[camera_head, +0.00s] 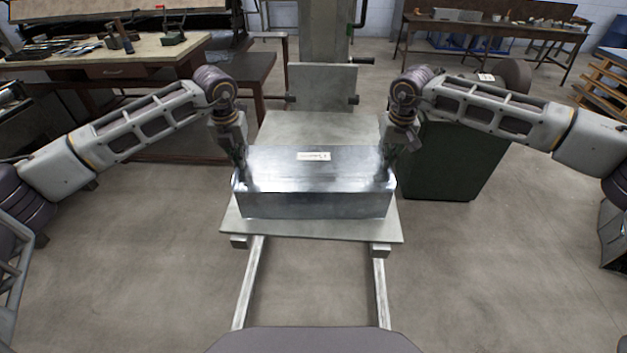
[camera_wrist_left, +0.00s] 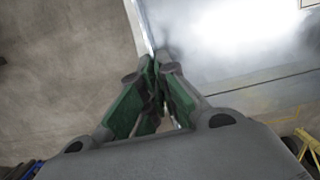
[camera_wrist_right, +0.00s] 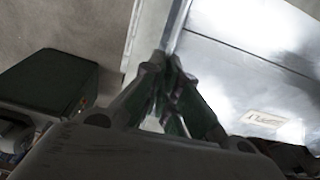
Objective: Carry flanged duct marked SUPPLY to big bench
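A shiny sheet-metal duct (camera_head: 315,203) with a small white label (camera_head: 313,156) sits on a flat grey plate (camera_head: 312,232) in the middle of the head view. The label's writing is too small to read. My left gripper (camera_head: 240,165) is at the duct's left end, and my right gripper (camera_head: 392,165) is at its right end. In the left wrist view, the fingers (camera_wrist_left: 155,62) are closed on the duct's edge (camera_wrist_left: 145,28). In the right wrist view, the fingers (camera_wrist_right: 165,62) are closed on the opposite edge (camera_wrist_right: 178,25). The thin edges are partly hidden between the fingertips.
The plate rests on two rails (camera_head: 247,285) running toward me. A workbench (camera_head: 105,62) with tools stands at the back left, and a longer bench (camera_head: 490,27) at the back right. A dark green cabinet (camera_head: 455,160) stands right of the plate. Open floor lies on both sides.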

